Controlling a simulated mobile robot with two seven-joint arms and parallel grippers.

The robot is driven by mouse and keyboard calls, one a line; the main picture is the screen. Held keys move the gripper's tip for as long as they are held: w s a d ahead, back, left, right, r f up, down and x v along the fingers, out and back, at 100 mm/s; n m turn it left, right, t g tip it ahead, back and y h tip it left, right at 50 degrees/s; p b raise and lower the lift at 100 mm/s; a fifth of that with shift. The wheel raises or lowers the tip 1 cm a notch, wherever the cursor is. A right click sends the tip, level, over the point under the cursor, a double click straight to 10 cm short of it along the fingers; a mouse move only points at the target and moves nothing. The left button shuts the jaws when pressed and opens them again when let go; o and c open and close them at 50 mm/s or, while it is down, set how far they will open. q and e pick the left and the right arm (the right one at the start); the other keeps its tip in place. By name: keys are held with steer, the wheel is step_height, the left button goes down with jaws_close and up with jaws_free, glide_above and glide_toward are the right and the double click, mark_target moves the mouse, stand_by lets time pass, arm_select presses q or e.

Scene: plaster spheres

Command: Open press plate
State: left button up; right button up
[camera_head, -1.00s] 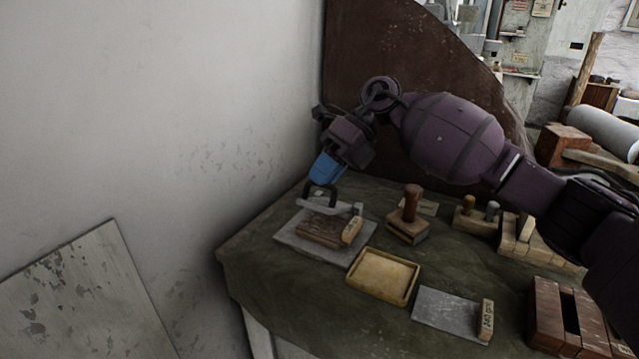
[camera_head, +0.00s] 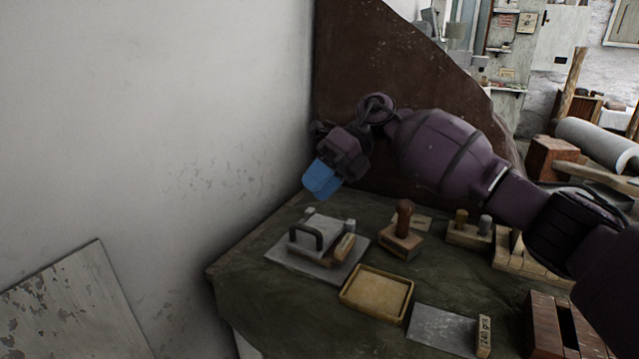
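The press plate (camera_head: 325,268) is a grey plate with a dark arched handle (camera_head: 304,236), on a flat grey base (camera_head: 282,262) at the left end of the table. It lies down over the base, and the brown block under it is mostly hidden. A small wooden tag (camera_head: 345,247) is at its right side. My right gripper (camera_head: 320,180), with blue fingertips, hangs above the press, clear of the handle. Nothing shows in it, but whether its fingers are apart is unclear. My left gripper is not in view.
A shallow yellowish tray (camera_head: 377,292) lies in front of the press. A wooden stamp (camera_head: 403,235) stands to its right. A grey slab (camera_head: 441,329) and a red-brown block (camera_head: 560,326) are further right. A wall (camera_head: 150,130) closes off the left side.

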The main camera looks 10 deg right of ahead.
steer(key=v, duration=1.1)
steer(key=shift+a, duration=0.1)
